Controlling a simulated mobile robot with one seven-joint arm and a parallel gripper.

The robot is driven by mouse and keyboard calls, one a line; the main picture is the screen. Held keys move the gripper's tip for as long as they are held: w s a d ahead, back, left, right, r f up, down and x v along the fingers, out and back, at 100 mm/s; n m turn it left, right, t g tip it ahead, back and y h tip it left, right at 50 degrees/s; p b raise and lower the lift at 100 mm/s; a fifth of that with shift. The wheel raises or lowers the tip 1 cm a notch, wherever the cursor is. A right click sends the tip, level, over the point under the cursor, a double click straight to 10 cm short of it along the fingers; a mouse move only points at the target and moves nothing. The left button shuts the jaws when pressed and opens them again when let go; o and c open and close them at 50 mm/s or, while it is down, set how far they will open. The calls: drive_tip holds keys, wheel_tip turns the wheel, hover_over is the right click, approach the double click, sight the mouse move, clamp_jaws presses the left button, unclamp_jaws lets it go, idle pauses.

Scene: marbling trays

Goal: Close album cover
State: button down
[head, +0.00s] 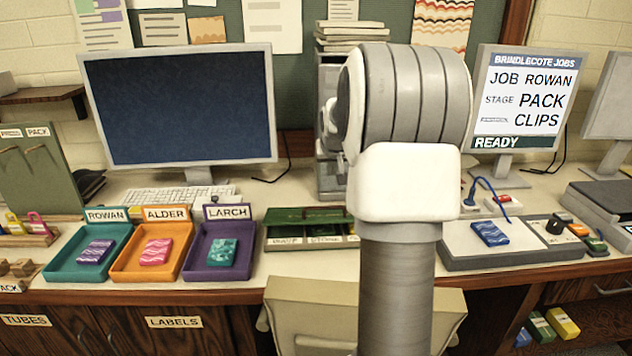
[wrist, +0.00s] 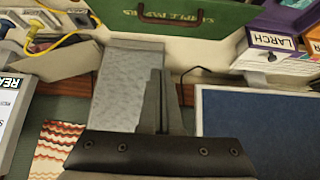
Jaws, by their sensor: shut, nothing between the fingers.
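A dark green album-like case (head: 312,215) lies on the desk right of the purple tray, with labelled sections along its front; my arm hides its right end. In the wrist view a green panel with pale lettering and a dark red handle (wrist: 170,12) is at the top edge, cut off by the frame. I cannot tell how far the cover stands open. My gripper (wrist: 157,78) is shut and empty, with its fingers apart from the green panel in the picture. In the head view my arm hides the gripper.
Teal (head: 62,272), orange (head: 125,272) and purple (head: 195,273) trays stand left of the case. A monitor (head: 178,105) stands behind them. A grey stand with stacked papers (head: 350,38) rises behind my arm. A grey pad (head: 545,250) lies to the right.

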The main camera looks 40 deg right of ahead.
drive_tip(key=a, duration=0.1)
hover_over(324, 218)
drive_tip(key=shift+g+y, duration=0.3)
drive_tip(key=f, duration=0.8)
drive_tip(key=shift+w+d+f+p, duration=0.15)
drive_tip(key=shift+w+f+p, duration=0.05)
drive_tip(key=shift+w+p, duration=0.1)
drive_tip(key=shift+s+f, duration=0.2)
drive_tip(key=shift+f, duration=0.4)
drive_tip(key=shift+s+f, duration=0.15)
drive_tip(key=shift+f, duration=0.45)
drive_tip(key=shift+a+f, duration=0.2)
drive_tip(key=shift+f, duration=0.4)
drive_tip(key=shift+s+f+b, duration=0.1)
drive_tip(key=shift+f+b, duration=0.15)
drive_tip(key=shift+b, duration=0.05)
drive_tip(key=s+f+b, duration=0.1)
drive_tip(key=f, duration=0.1)
drive_tip(key=s+a+f+b, duration=0.1)
drive_tip(key=b, duration=0.1)
drive_tip(key=s+f+b, duration=0.1)
drive_tip(key=f+b, duration=0.1)
drive_tip(key=shift+a+f, duration=0.3)
drive_tip(key=shift+a, duration=0.1)
drive_tip(key=shift+r, duration=0.1)
